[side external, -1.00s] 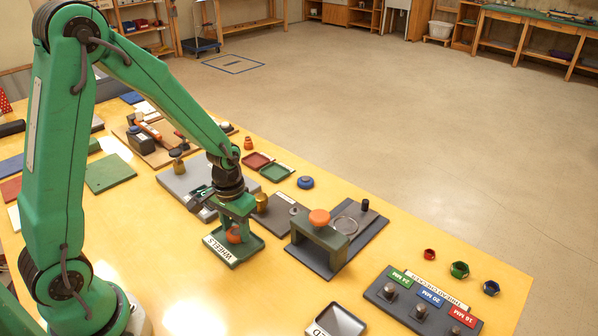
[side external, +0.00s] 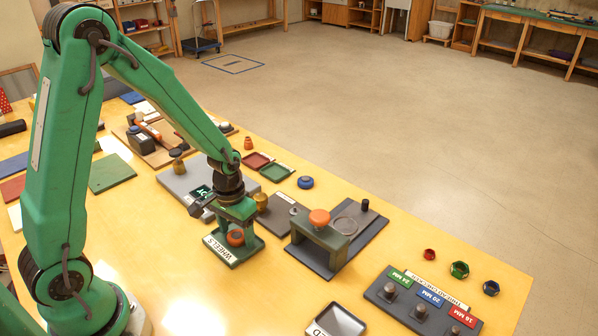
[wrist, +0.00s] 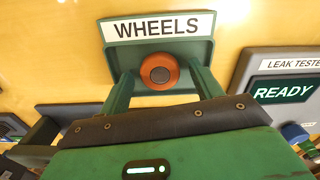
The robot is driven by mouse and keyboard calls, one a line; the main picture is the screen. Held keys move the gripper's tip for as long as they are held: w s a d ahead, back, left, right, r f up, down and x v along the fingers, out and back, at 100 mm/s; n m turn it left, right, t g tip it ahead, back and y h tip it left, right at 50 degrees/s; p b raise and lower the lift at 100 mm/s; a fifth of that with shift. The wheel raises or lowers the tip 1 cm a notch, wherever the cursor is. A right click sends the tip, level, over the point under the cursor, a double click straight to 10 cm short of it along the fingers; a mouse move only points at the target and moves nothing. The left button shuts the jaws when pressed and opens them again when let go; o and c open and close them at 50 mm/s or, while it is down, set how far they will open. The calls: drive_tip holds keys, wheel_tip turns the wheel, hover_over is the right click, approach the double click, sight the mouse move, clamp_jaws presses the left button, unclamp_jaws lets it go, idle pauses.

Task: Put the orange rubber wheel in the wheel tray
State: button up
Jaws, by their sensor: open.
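The orange rubber wheel (side external: 235,238) has a dark hub and lies flat inside the green wheel tray (side external: 253,250), which has a white WHEELS label. In the wrist view the wheel (wrist: 158,71) sits near the middle of the tray (wrist: 207,49), below the label. My gripper (side external: 236,220) is open just above the tray. Its two green fingers stand on either side of the wheel in the wrist view, with gaps between them and it. The near part of the tray is hidden behind my gripper in the wrist view.
The leak tester (wrist: 285,92) reads READY beside the tray. A brass-coloured knob (side external: 261,201) is close behind my gripper. Bare yellow table lies in front of the tray.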

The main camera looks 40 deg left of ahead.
sight(236, 236)
drive_tip(key=shift+r, duration=0.2)
wheel_tip(236, 236, up, 12)
idle(0.7)
idle(0.5)
drive_tip(key=s+d+r+m+t, duration=0.1)
drive_tip(key=s+r+t, duration=0.4)
drive_tip(key=s+r, duration=0.6)
drive_tip(key=shift+s+d+r+m+t, duration=0.3)
drive_tip(key=shift+s+d+m, duration=0.1)
drive_tip(key=shift+d, duration=0.2)
idle(1.0)
